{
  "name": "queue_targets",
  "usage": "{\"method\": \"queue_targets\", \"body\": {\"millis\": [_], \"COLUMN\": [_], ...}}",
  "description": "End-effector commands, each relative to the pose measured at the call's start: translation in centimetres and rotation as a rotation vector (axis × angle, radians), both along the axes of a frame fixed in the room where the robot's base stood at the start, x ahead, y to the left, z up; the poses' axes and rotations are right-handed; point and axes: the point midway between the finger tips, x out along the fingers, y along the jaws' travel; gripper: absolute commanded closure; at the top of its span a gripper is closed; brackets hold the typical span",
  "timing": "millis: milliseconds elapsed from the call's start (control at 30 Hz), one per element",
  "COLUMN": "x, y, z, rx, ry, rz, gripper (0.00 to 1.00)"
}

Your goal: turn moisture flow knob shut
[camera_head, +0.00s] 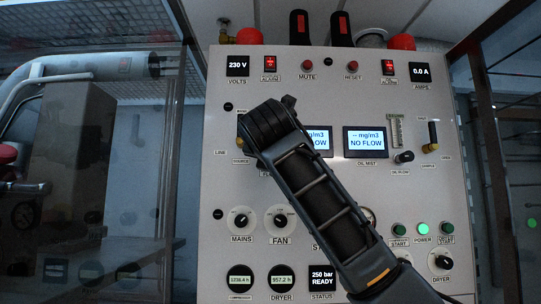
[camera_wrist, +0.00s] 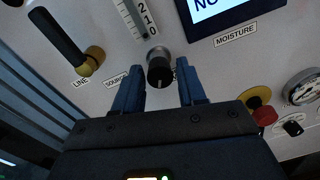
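The moisture flow knob (camera_wrist: 159,73) is a small dark cylinder on a silver collar, below a flow scale (camera_wrist: 133,17) in the wrist view. My gripper (camera_wrist: 160,65) is open, with one blue finger on each side of the knob and a visible gap on both sides. The fingers do not appear to touch it. How deep the knob sits between them is hard to tell. In the head view my arm hides this knob and the gripper fingers. The moisture display (camera_wrist: 222,10) is partly visible at the upper right of the wrist view.
A black lever valve (camera_wrist: 62,42) with a brass end stands left of the knob. A red and yellow button (camera_wrist: 261,105) and a gauge (camera_wrist: 302,86) are at the right. In the head view, the oil mist display (camera_head: 366,141) and oil flow knob (camera_head: 403,157) are right of my arm.

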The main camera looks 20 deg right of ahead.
Motion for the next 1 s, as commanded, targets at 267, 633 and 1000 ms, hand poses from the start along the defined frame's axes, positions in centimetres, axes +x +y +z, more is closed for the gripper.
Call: {"method": "queue_targets", "body": {"millis": [267,633,1000], "x": [-0.02,-0.02,-0.03], "y": [0.02,0.04,0.03], "z": [0.00,0.02,0.06], "rx": [0.000,0.013,0.199], "ry": [0.000,-0.005,-0.065], "rz": [0.000,0.000,0.000], "gripper": [0.87,1.00,1.00]}}
